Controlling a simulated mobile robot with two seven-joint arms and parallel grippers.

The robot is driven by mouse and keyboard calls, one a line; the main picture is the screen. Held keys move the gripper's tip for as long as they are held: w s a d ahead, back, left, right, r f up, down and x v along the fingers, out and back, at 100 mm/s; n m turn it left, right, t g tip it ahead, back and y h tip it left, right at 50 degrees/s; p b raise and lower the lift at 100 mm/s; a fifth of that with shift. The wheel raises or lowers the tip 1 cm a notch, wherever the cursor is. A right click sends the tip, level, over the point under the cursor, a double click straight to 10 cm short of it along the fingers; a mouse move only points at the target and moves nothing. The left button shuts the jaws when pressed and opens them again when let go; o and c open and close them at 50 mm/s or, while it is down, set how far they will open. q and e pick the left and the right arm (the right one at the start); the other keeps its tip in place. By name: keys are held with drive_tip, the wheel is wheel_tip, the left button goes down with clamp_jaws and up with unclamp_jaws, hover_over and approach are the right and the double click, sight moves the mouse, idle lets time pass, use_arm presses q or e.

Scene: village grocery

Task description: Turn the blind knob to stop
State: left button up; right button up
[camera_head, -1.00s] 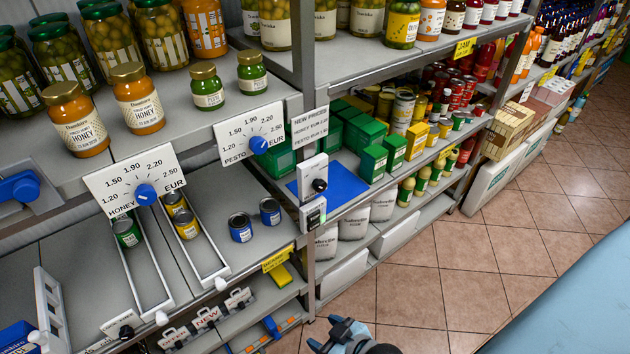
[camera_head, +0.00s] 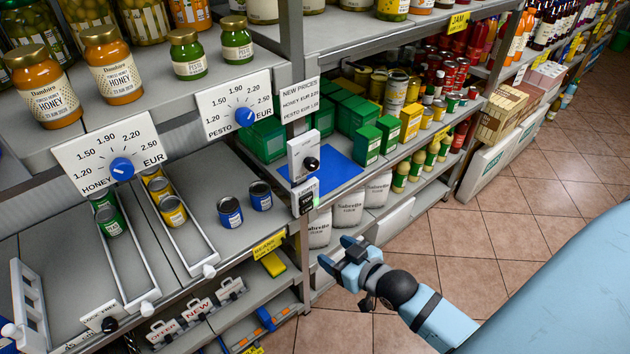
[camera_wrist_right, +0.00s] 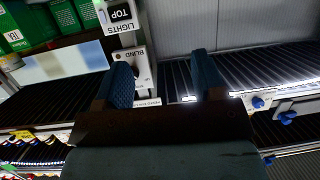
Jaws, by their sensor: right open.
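A white control plate marked BLIND (camera_wrist_right: 143,66) shows in the right wrist view, partly covered by a finger of my right gripper (camera_wrist_right: 163,72). Its knob setting is too dark to read. In the head view, two small boxes are stacked on the shelf post: a white box with a black knob (camera_head: 312,163) and a darker lower box (camera_head: 305,196). Their lettering is too small to read there. My right gripper (camera_head: 337,252) is open and empty, below and right of the boxes, apart from them. My left gripper is out of view.
The honey dial (camera_head: 122,168) and pesto dial (camera_head: 245,117) stand on the shelf edges left of the post. Green boxes (camera_head: 366,145) and a blue mat (camera_head: 335,172) lie on the shelf to the right. The tiled floor (camera_head: 440,230) is clear.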

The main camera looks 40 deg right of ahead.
sight(314, 166)
drive_tip(key=w+d+r+m+t+b, duration=0.1)
drive_tip(key=w+d+r+t+b, duration=0.35)
drive_tip(key=d+r, duration=0.35)
use_arm(q)
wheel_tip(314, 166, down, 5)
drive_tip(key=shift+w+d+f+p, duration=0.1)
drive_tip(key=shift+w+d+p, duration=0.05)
drive_tip(key=shift+p, duration=0.45)
use_arm(e)
drive_tip(key=shift+g+h, duration=0.35)
drive_tip(key=shift+h, duration=0.05)
drive_tip(key=w, duration=0.9)
drive_tip(key=w+a, duration=0.1)
drive_tip(key=w, duration=0.4)
drive_tip(key=shift+w+a+r, duration=0.1)
drive_tip(key=shift+c, duration=0.2)
drive_tip(key=c, duration=0.9)
